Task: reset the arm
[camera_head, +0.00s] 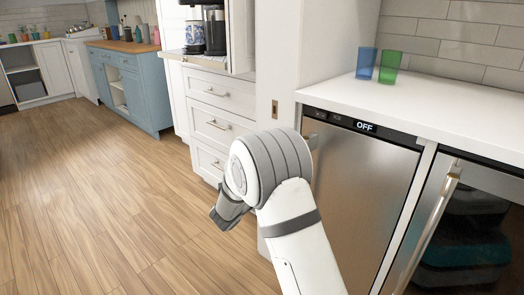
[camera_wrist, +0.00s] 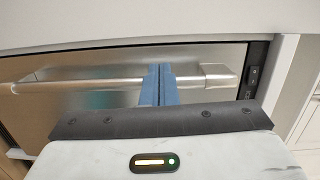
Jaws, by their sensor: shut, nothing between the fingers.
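My gripper shows in the wrist view as two blue fingers (camera_wrist: 159,85) pressed together with nothing between them. The fingers overlap a horizontal metal bar handle (camera_wrist: 85,86) on a steel front. I cannot tell whether they touch it. In the head view my white and grey arm reaches up from the bottom centre and hides the fingers. Its bent joint stands in front of the left edge of the steel dishwasher (camera_head: 365,180), whose door looks closed and whose display (camera_head: 364,126) reads OFF.
A blue cup (camera_head: 366,63) and a green cup (camera_head: 389,67) stand on the white counter (camera_head: 450,108). A glass-door appliance with a long handle (camera_head: 437,215) is at right. White drawers (camera_head: 220,88) and a coffee maker (camera_head: 214,28) are behind. The wooden floor (camera_head: 90,190) at left is clear.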

